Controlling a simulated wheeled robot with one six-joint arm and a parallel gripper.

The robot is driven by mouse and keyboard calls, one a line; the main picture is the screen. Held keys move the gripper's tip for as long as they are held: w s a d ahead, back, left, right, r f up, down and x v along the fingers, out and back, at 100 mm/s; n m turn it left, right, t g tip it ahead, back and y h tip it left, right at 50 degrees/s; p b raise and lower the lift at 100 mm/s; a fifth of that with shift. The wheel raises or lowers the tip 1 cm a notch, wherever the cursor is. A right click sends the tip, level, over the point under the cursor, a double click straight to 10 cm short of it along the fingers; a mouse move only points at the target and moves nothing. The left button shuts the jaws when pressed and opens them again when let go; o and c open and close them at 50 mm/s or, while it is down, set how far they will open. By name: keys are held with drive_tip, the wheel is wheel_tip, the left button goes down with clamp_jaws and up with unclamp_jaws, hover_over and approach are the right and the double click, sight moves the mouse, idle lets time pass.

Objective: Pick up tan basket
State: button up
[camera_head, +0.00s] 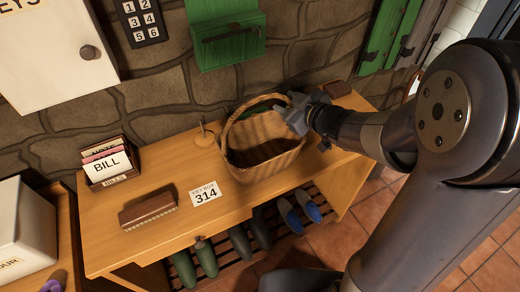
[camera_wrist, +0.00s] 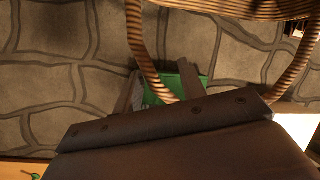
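The tan woven basket (camera_head: 262,165) stands on the wooden bench, its arched handle raised over its opening. In the wrist view the basket's rim (camera_wrist: 235,8) crosses the top and its handle (camera_wrist: 141,50) curves down toward my gripper. My gripper (camera_head: 294,113) is at the right part of the handle, above the basket's back right side. In the wrist view the fingers of my gripper (camera_wrist: 160,88) stand apart, with part of the handle showing between them. Whether they touch the handle is hidden by the gripper body.
On the bench (camera_head: 115,230) are a brown brush (camera_head: 147,209), a 314 card (camera_head: 205,193), a BILL card box (camera_head: 108,165) and a small stand (camera_head: 207,134). Shoes sit on the rack below. A green wall box (camera_head: 228,42) hangs behind the basket.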

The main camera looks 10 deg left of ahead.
drive_tip(key=shift+x, duration=1.5)
drive_tip(key=shift+s+a, duration=0.1)
clamp_jaws()
